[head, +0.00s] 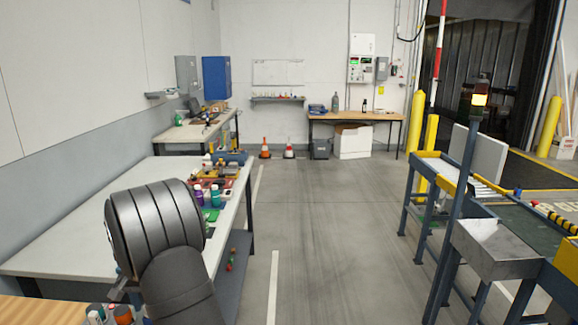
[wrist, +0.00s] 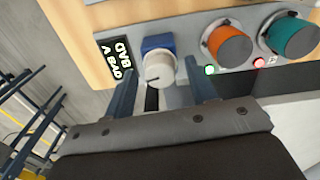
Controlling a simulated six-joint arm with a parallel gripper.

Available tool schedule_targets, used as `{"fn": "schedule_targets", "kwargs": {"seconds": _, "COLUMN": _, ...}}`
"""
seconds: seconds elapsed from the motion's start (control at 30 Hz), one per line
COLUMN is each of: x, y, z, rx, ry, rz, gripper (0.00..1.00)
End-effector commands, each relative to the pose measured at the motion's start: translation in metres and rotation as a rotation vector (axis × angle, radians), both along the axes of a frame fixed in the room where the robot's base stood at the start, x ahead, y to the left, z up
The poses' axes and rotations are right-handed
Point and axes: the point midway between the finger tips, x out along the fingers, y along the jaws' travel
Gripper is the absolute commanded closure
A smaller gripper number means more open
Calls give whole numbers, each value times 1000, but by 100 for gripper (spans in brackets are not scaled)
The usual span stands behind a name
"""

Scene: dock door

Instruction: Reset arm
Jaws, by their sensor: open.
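In the wrist view my gripper (wrist: 160,92) is open, its two dark fingers pointing away from the camera. A white round cap on a blue block (wrist: 158,47) lies in line with the gap between the fingers. I cannot tell whether the fingers touch it.
Beside the fingers in the wrist view are an orange-rimmed knob (wrist: 228,42), a teal-rimmed knob (wrist: 290,35) and a black label (wrist: 116,62). In the head view a conveyor (head: 530,228) stands at right, with clear floor (head: 325,230) between it and the bench.

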Motion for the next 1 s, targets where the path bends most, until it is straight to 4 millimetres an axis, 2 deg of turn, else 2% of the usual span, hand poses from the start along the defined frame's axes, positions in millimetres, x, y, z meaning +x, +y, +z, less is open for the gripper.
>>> {"fn": "schedule_targets", "kwargs": {"seconds": 0.7, "x": 0, "y": 0, "z": 0, "rx": 0, "ry": 0, "rz": 575, "gripper": 48}}
{"fn": "schedule_targets", "kwargs": {"seconds": 1.0, "x": 0, "y": 0, "z": 0, "rx": 0, "ry": 0, "rz": 696, "gripper": 48}}
